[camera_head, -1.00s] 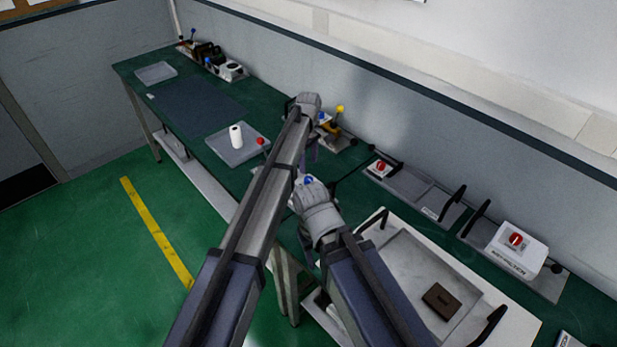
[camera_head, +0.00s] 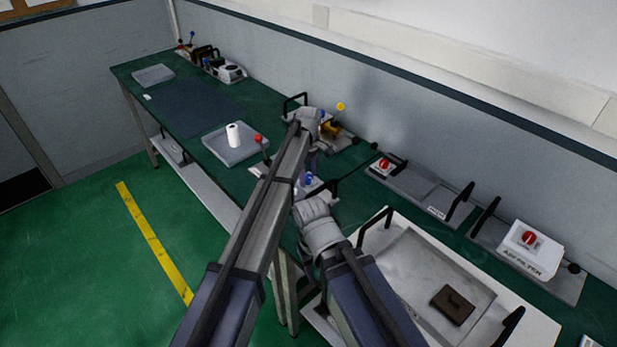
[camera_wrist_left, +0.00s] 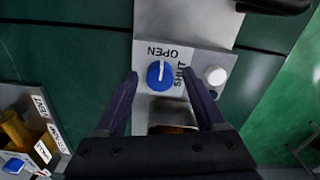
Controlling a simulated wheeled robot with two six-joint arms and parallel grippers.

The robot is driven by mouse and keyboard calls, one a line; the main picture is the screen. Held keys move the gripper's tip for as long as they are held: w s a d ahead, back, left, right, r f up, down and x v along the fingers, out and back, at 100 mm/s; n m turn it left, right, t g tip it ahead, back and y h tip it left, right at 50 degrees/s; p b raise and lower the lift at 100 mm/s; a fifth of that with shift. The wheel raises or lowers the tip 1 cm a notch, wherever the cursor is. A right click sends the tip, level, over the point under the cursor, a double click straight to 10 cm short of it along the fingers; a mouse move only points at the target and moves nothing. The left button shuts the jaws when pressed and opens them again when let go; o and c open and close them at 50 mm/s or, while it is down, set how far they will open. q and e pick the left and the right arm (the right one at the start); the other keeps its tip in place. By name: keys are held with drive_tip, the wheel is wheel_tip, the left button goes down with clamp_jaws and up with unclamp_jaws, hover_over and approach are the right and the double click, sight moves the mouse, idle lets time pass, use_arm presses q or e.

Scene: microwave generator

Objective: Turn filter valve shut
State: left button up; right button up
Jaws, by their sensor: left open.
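A blue round knob (camera_wrist_left: 160,75) with a white pointer line sits on a grey plate (camera_wrist_left: 205,62). The line points up toward the word OPEN; the word SHUT is printed at the knob's right. It also shows small and blue in the head view (camera_head: 309,179). My left gripper (camera_wrist_left: 160,78) is open, its two dark fingers on either side of the knob in the picture; I cannot tell if they touch it. In the head view my left gripper (camera_head: 314,160) points down over the bench. My right gripper is not visible; only its arm shows.
A white button (camera_wrist_left: 215,75) is right of the knob. A yellow valve fixture (camera_wrist_left: 17,128) with labels is at lower left. In the head view, a white AIR FILTER box (camera_head: 528,262) with a red knob, and a tray (camera_head: 400,285) stand at right. A black handle (camera_head: 296,100) rises behind my left gripper.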

use_arm(q)
drive_tip(key=shift+c, duration=0.3)
clamp_jaws()
idle(0.4)
drive_tip(key=m, duration=0.4)
drive_tip(key=shift+m, duration=0.4)
drive_tip(key=m, duration=0.4)
drive_tip(key=shift+m, duration=0.3)
drive_tip(key=m, duration=0.4)
drive_tip(key=shift+m, duration=2.4)
